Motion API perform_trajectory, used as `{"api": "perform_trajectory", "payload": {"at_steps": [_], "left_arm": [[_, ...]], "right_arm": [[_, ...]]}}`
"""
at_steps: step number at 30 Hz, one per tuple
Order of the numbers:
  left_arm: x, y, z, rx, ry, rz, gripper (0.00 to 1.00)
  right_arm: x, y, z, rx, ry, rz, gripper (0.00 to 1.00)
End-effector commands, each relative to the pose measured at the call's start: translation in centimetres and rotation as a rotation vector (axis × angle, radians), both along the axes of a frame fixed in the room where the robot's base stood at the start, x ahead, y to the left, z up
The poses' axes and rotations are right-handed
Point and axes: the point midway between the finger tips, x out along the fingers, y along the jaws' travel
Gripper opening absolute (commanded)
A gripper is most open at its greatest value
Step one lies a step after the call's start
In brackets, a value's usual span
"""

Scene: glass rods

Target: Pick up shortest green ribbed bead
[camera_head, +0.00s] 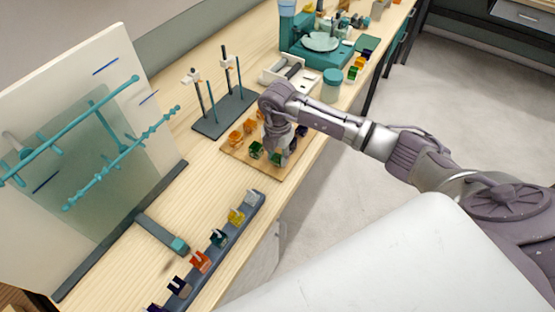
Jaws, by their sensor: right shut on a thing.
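My right gripper (282,155) reaches in from the right and points down over a wooden board (236,148) on the bench. Its jaws are shut on a small piece that the fingers mostly hide; a dark green bead (276,154) shows right at the fingertips. Another green bead (255,150) sits on the board just left of the gripper. Ribbing and exact lengths are too small to tell. Orange beads (236,138) stand further left on the board, and a dark bead (302,130) is to the right. My left gripper is out of view.
A dark rack (237,213) with several coloured pieces runs along the front edge. A stand with rods (222,115) is behind the board. A white panel with teal rods (80,130) stands at left. A teal jar (332,86) and teal machine (318,50) are further back.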

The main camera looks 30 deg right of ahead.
Motion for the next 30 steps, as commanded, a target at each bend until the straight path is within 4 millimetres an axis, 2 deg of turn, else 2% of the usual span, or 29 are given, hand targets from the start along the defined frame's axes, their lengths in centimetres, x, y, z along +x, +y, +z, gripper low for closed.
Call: {"api": "perform_trajectory", "payload": {"at_steps": [4, 12, 18, 24, 30], "left_arm": [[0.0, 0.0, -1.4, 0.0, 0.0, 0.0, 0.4], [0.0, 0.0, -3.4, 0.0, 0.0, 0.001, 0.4], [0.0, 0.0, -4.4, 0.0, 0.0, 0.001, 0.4], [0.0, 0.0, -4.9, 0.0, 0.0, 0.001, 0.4], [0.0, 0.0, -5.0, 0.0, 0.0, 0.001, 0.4]], "right_arm": [[0.1, -0.2, 2.4, -0.001, -0.006, 0.001, 0.04], [-0.1, -6.2, 5.6, -0.003, -0.004, -0.004, 0.04], [-0.3, -9.3, 7.6, -0.001, -0.003, -0.002, 0.04], [-0.4, -11.1, 8.9, 0.0, -0.001, -0.001, 0.04], [-0.4, -11.6, 9.3, 0.001, 0.0, 0.001, 0.04]]}}
